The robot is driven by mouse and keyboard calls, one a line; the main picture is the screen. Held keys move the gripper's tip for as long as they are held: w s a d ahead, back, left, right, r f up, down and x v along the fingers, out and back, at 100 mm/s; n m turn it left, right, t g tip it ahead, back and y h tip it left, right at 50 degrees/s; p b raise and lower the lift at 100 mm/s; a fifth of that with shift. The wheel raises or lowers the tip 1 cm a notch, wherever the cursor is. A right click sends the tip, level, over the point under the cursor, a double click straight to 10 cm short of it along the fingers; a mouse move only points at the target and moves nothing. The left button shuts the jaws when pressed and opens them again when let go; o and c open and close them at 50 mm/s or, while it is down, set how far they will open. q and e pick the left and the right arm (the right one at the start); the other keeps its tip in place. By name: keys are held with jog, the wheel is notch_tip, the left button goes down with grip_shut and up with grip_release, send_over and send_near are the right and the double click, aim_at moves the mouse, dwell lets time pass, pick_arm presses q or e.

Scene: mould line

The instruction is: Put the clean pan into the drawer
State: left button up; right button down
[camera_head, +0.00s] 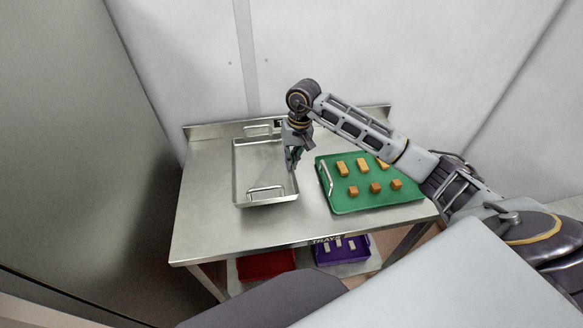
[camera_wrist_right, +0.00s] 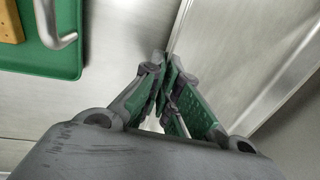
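The clean pan (camera_head: 262,172) is an empty rectangular steel tray with a wire handle at its near and far ends. It appears level, on or just over the left part of the steel table. My right gripper (camera_head: 292,164) points down at the pan's right rim. In the right wrist view, the fingers of my right gripper (camera_wrist_right: 167,66) come together at the tips on the rim of the pan (camera_wrist_right: 235,45). The exact contact is partly hidden by the fingers. My left gripper is in neither view, and no drawer can be made out.
The steel table (camera_head: 205,220) has a low back lip. A green tray (camera_head: 362,203) with several small brown blocks stands close on the right. On the shelf below are a red tray (camera_head: 266,264) and a purple tray (camera_head: 350,255) holding small pale pieces. Walls close in behind.

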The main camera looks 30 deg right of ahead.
jog(key=shift+f, duration=0.2)
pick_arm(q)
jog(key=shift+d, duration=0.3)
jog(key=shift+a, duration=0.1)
